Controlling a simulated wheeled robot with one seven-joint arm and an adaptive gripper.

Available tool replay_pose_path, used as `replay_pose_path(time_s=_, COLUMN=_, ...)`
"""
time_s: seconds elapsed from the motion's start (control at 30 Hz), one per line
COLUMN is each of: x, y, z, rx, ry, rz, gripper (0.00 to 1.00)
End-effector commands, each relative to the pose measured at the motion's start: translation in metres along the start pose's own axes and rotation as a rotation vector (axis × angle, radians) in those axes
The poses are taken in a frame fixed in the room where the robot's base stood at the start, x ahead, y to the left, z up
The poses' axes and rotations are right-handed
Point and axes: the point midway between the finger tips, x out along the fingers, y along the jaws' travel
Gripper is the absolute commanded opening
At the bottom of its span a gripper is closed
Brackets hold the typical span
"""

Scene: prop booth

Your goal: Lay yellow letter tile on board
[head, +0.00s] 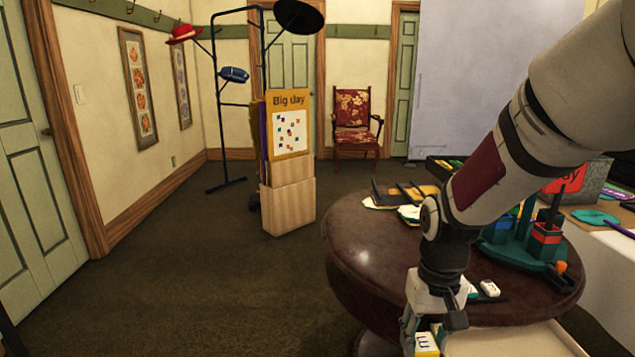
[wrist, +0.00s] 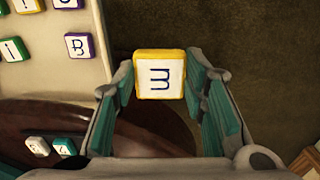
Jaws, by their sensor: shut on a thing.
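The yellow letter tile (wrist: 160,75) has yellow edges and a white face with a blue letter that looks like an m. It also shows at the bottom of the head view (head: 427,343). My gripper (wrist: 160,88) is shut on it, with a teal finger pad on each side. The cream board (wrist: 40,80) is at the left of the wrist view, and part of it shows at the bottom of the head view (head: 515,341). The held tile appears beside the board's edge, with dark floor behind it. The height of the tile over the board is unclear.
White-faced tiles with yellow, green and purple edges (wrist: 78,46) are on the board. A teal stand (head: 520,240) and dark flat items (head: 405,192) are farther back.

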Motion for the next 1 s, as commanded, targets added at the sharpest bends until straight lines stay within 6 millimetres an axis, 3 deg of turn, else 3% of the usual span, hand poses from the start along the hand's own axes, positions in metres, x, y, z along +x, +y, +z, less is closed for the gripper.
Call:
replay_pose_path(time_s=0.5, x=-0.044, y=0.004, z=-0.005, rx=0.017, ry=-0.001, rz=0.006, gripper=0.20)
replay_pose_path(time_s=1.0, x=-0.091, y=0.004, z=0.005, rx=0.018, ry=-0.002, rz=0.006, gripper=0.20)
